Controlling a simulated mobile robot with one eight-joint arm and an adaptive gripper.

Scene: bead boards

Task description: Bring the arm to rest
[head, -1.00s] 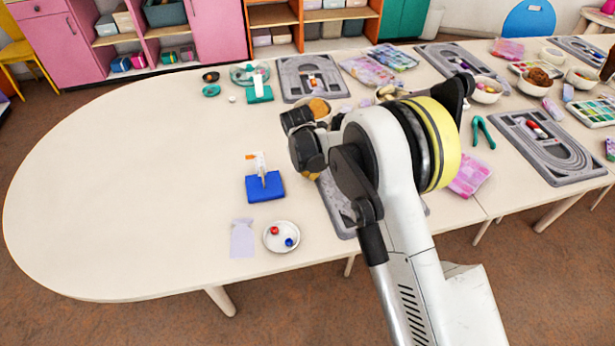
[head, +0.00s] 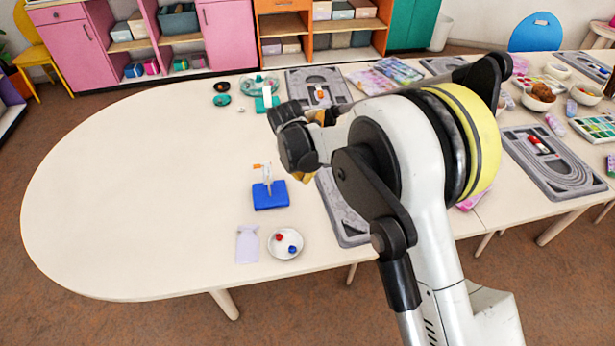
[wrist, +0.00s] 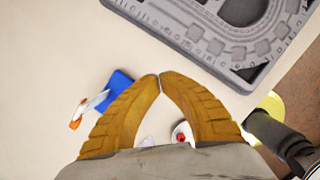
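My gripper (wrist: 160,78) shows in the wrist view as two ochre ribbed fingers whose tips meet, with nothing between the tips. In the head view it is mostly hidden behind my arm's wrist, above the table (head: 130,180). A blue stand (head: 270,195) with a white upright and an orange tip stands on the table to the left of my arm; it also shows in the wrist view (wrist: 119,82), left of the fingers. A white dish (head: 285,255) holds a red bead (head: 279,237) and a blue bead (head: 292,249). A pale lilac card (head: 247,244) lies beside it.
A grey bead board (head: 343,212) lies under my arm, partly hidden. Another bead board (head: 552,165) and several bowls and trays crowd the right side. A teal stand (head: 266,102) is at the back. The table's left part is clear.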

